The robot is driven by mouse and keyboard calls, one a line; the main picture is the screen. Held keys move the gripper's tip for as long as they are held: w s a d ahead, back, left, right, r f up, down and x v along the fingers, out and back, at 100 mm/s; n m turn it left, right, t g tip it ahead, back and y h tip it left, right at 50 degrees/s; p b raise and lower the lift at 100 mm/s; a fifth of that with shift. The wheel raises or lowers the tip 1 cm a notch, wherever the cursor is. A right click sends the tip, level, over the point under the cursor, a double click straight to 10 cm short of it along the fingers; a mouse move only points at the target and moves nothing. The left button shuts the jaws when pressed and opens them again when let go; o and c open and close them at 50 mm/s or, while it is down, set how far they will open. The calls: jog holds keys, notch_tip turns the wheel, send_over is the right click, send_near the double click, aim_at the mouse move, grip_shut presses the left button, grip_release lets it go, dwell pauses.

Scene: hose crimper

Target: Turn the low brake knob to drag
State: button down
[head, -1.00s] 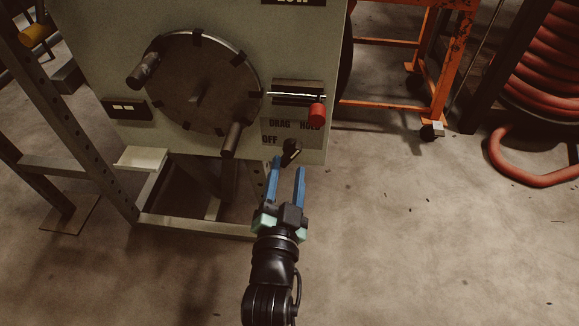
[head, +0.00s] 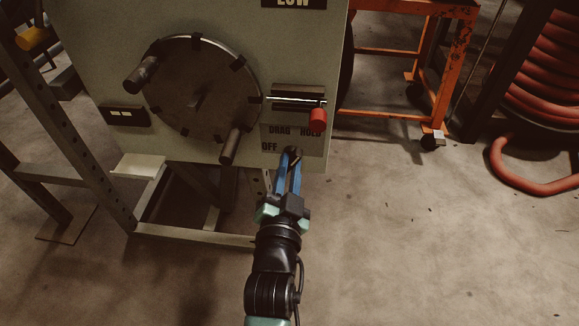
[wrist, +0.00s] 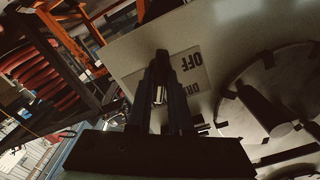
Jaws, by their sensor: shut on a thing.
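The low brake knob (head: 292,151) is a small black knob at the lower right of the grey panel (head: 220,30). A plate (head: 313,146) around it reads OFF, DRAG and HOLD. My gripper (head: 288,160) has its blue fingers closed on the knob, reaching up from below. In the wrist view the fingers (wrist: 162,75) come together on the dark knob (wrist: 162,57), with the OFF label beside them. The fingers hide much of the knob, so I cannot tell its pointer direction.
A large dark wheel (head: 200,80) with handles is left of the knob; one handle (head: 230,145) hangs close by. A lever with a red grip (head: 318,117) is just above right. An orange cart (head: 400,125) stands behind right.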

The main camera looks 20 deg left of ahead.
dwell(0.4)
jog(key=shift+r+n+p, duration=0.15)
jog(key=shift+n+p, duration=0.75)
jog(key=shift+n, duration=0.1)
jog(key=n+p, duration=0.2)
jog(key=n, duration=0.1)
jog(key=shift+n, duration=0.3)
jog(key=n+p, duration=0.1)
jog(key=n, duration=0.5)
jog(key=shift+p, duration=0.35)
jog(key=c, duration=0.8)
grip_release()
jog(key=shift+s, duration=0.1)
jog(key=p+v, duration=0.4)
jog(key=v, duration=0.8)
jog(key=shift+s+d, duration=0.15)
jog(key=shift+s, duration=0.25)
